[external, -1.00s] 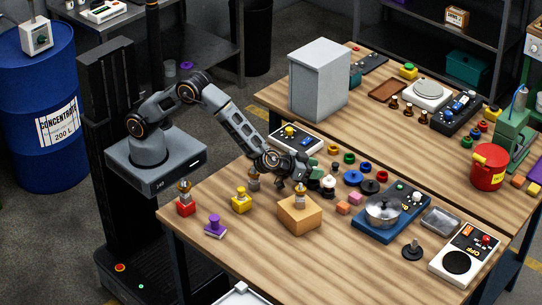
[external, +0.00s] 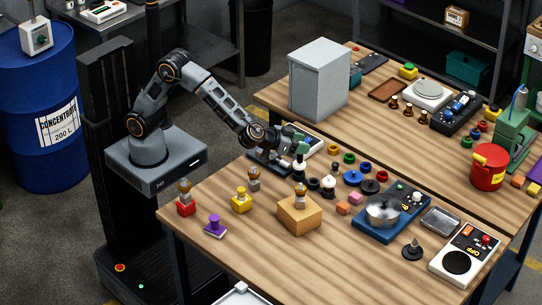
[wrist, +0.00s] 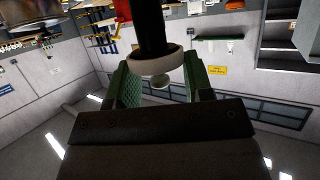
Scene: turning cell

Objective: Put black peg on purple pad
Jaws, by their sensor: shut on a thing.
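My gripper (external: 298,142) is raised above the near bench and shut on a black peg (external: 300,164) with a pale collar at the jaws. The peg hangs below the green-lined fingers. In the wrist view, the black peg (wrist: 151,28) runs up out of frame from its white collar between the fingers (wrist: 160,85). The purple pad (external: 212,234) lies at the bench's near left, well left of and below my gripper in the picture. A purple knobbed piece (external: 214,222) stands on it, or is part of it; I cannot tell which.
Red (external: 186,209) and yellow (external: 241,206) blocks with pegs stand near the purple pad. A wooden block (external: 299,222) with a peg stands right of them. Several rings and a white-topped piece (external: 329,183) are close below my gripper. Bare wood lies in front.

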